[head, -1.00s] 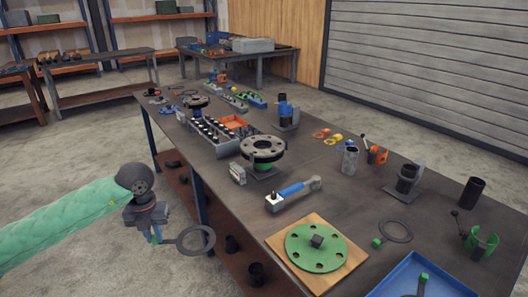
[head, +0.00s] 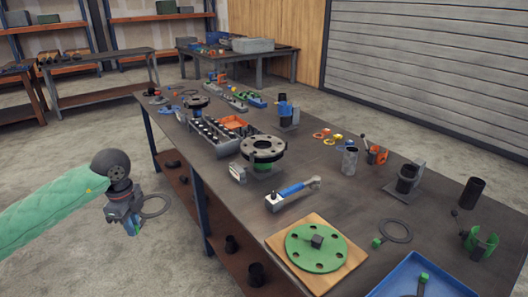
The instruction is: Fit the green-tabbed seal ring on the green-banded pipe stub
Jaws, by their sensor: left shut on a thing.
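My left gripper (head: 134,226) is shut on a dark seal ring (head: 153,216), off the table's left edge and above the floor. The ring sticks out to the right of the fingers; its tab is mostly hidden by the gripper. The green-banded pipe stub (head: 263,165) stands upright on the table under a dark flange with bolt holes (head: 263,148), well to the right of the held ring. Another dark ring (head: 410,236) with a green tab (head: 376,242) lies flat on the table at the right. My right gripper is not in view.
A green disc (head: 300,258) lies on a wooden board in front. A blue-handled tool (head: 293,190) lies between it and the stub. A small gauge-like block (head: 237,172) stands left of the stub. A blue tray (head: 385,288) is at the front right.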

